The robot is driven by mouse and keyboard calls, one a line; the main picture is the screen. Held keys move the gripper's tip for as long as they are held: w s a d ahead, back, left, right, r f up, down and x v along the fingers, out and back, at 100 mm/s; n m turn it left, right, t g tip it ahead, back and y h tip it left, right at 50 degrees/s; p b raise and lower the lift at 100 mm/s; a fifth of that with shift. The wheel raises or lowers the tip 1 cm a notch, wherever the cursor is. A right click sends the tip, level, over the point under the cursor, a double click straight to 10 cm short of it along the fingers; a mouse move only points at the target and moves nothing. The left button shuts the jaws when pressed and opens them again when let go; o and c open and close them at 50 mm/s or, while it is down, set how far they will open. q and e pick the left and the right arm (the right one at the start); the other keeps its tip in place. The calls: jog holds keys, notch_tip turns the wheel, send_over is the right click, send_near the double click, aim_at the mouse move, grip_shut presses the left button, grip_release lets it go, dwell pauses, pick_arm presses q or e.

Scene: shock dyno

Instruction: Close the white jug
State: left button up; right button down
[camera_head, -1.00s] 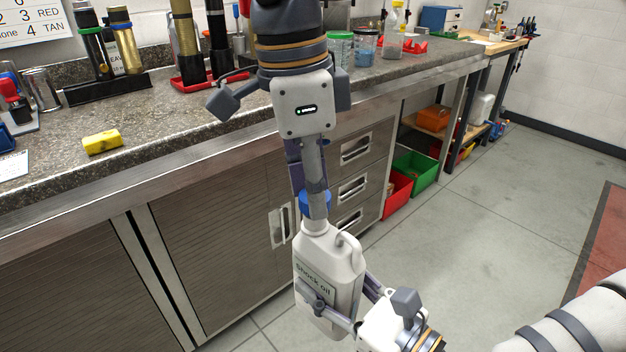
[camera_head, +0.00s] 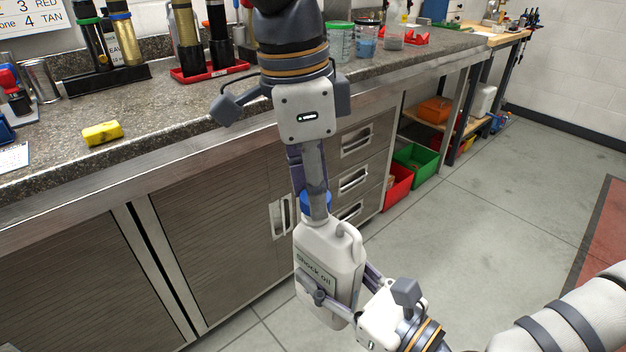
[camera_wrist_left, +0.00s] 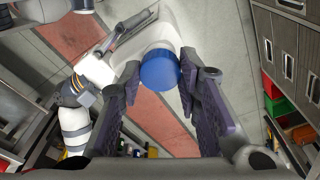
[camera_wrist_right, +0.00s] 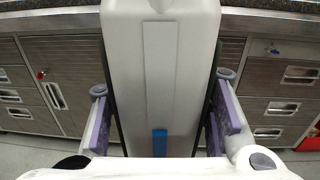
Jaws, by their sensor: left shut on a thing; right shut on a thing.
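The white jug (camera_head: 327,248), labelled shock oil, hangs slightly tilted in front of the cabinets. My right gripper (camera_head: 345,287) is shut on its lower body from both sides; the jug fills the middle of the right wrist view (camera_wrist_right: 124,65). A blue cap (camera_head: 308,196) is between the fingers of my left gripper (camera_head: 311,205), which points down from above and is shut on it. In the left wrist view the round cap (camera_wrist_left: 160,69) covers the jug's mouth. The cap is at the neck; I cannot tell whether it is seated, since a finger hides part of it.
The granite counter (camera_head: 190,122) runs behind, with a yellow block (camera_head: 102,133), shock absorbers on a red tray (camera_head: 205,71) and small jars (camera_head: 341,42). Steel cabinets (camera_head: 215,245) stand below it. Red and green bins (camera_head: 414,167) are at right. The floor (camera_head: 470,235) at right is clear.

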pick_arm(q)
jog(key=shift+f, duration=0.25)
jog(key=m, duration=0.4)
jog(key=shift+w+g, duration=0.1)
jog(key=shift+g, duration=0.2)
jog(key=m, duration=0.3)
jog(key=shift+m, duration=0.3)
jog(key=m, duration=0.3)
jog(key=shift+w+d+m+g+y, duration=0.1)
jog(key=shift+m+g+y, duration=0.2)
jog(key=shift+g, duration=0.1)
jog(key=m, duration=0.3)
jog(key=shift+m, duration=0.4)
jog(key=m+y, duration=0.1)
jog(key=m, duration=0.6)
jog(key=shift+d, duration=0.15)
jog(key=m+y, duration=0.1)
jog(key=m, duration=0.6)
